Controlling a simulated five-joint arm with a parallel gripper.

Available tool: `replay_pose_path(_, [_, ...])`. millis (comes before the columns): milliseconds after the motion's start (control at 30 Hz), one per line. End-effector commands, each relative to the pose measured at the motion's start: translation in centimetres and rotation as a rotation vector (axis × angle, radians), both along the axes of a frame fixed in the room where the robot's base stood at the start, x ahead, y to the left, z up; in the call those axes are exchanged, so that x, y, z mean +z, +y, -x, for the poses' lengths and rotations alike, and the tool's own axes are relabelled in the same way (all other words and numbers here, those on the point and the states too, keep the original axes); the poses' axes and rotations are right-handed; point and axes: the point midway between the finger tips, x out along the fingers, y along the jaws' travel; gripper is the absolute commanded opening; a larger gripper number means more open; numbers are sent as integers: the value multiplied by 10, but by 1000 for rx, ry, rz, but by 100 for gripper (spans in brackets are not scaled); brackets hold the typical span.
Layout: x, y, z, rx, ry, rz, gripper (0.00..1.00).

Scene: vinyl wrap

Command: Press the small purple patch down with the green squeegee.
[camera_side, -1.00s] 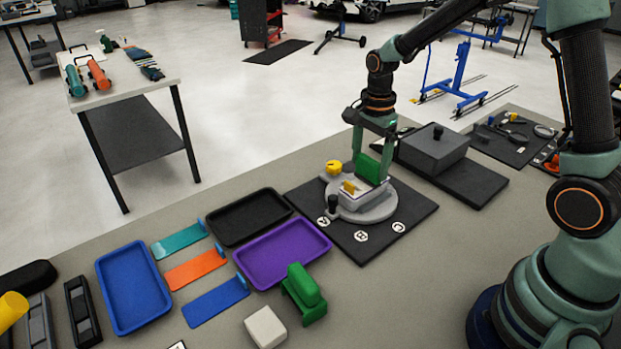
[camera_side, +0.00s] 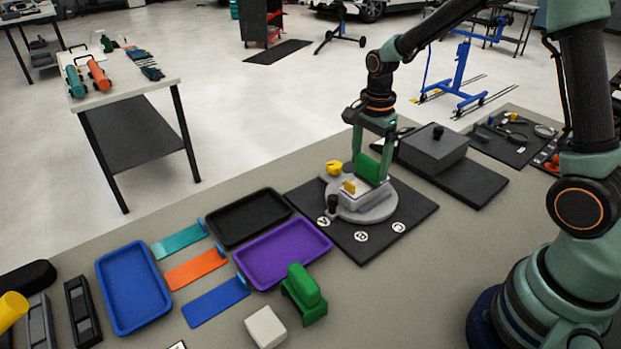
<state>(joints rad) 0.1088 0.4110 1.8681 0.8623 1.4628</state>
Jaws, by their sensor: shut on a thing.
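My gripper (camera_side: 373,150) points down over the round grey turntable (camera_side: 378,212) and is shut on the green squeegee (camera_side: 368,169). The squeegee's lower edge is at the pale block (camera_side: 360,196) on the turntable; whether it touches the top, I cannot tell. A small yellow piece (camera_side: 349,187) stands on the block, just left of the squeegee. I cannot make out the small purple patch; the squeegee and gripper cover part of the block's top.
A dark mat marked A, B, C (camera_side: 410,217) lies under the turntable, with a yellow knob (camera_side: 333,168) beside it. A grey lidded box (camera_side: 433,150) stands right.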

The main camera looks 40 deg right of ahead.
Motion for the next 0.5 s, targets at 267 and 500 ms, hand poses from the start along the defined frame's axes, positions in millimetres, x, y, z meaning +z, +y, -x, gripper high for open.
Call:
replay_pose_path(267, [-1, -18, 1, -3, 2, 0, 34])
replay_pose_path(500, [-1, -1, 1, 2, 3, 0, 34])
